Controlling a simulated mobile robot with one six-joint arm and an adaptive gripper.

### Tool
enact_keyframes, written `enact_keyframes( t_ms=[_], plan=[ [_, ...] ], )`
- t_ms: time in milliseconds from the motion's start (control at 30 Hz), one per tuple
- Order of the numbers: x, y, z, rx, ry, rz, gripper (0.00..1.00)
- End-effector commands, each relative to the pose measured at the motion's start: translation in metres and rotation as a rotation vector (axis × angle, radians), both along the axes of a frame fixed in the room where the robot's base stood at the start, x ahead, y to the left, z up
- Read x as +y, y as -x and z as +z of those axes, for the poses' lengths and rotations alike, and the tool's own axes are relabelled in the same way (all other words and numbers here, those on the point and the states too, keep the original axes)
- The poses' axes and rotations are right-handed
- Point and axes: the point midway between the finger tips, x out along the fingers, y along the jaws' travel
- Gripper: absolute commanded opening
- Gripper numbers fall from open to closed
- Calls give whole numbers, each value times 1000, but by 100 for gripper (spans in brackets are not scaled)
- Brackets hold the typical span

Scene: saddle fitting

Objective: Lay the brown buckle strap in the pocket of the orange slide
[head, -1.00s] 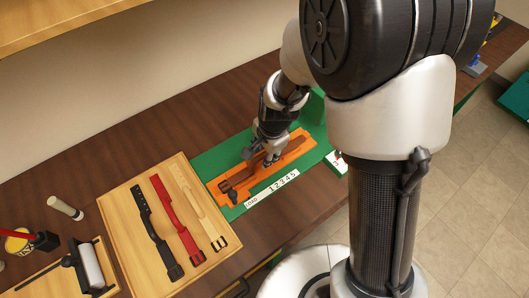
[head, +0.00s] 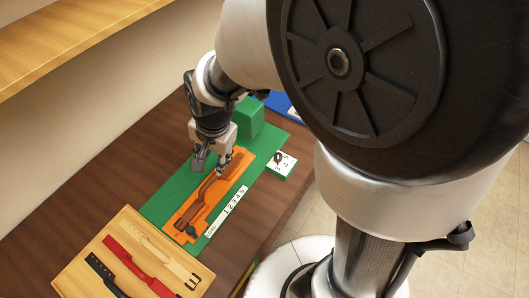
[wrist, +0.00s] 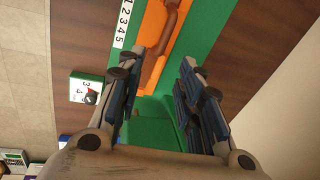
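The brown buckle strap (head: 204,191) lies lengthwise along the orange slide (head: 233,179) in the head view, with its buckle end toward the near left. It appears to lie in the slide's pocket; the exact fit is too small to tell. In the wrist view, part of the strap (wrist: 171,22) shows on the slide (wrist: 152,29) at the top. My gripper (head: 213,168) is above the slide's far end and hides part of it. In the wrist view, the fingers of my gripper (wrist: 156,72) are apart with nothing held between them.
The slide sits on a green base (head: 160,208) with a numbered strip (head: 228,210) and a green block (head: 249,117) behind. A small dial box (head: 281,165) stands to the right. A wooden tray (head: 85,275) with several other straps is at the near left.

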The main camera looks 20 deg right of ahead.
Motion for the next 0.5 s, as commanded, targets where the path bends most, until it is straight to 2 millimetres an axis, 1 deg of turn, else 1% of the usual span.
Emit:
enact_keyframes(
  t_ms=[33,100,167,200,333,400,500],
  plan=[
    [-9,8,22,-35,12,54,33],
    [-24,25,47,-75,42,158,33],
    [-37,42,67,-107,75,248,33],
    [-44,54,79,-128,99,310,33],
    [-68,95,107,-186,186,498,33],
    [-78,116,116,-208,233,585,33],
    [-88,140,123,-230,289,685,33]
  ],
)
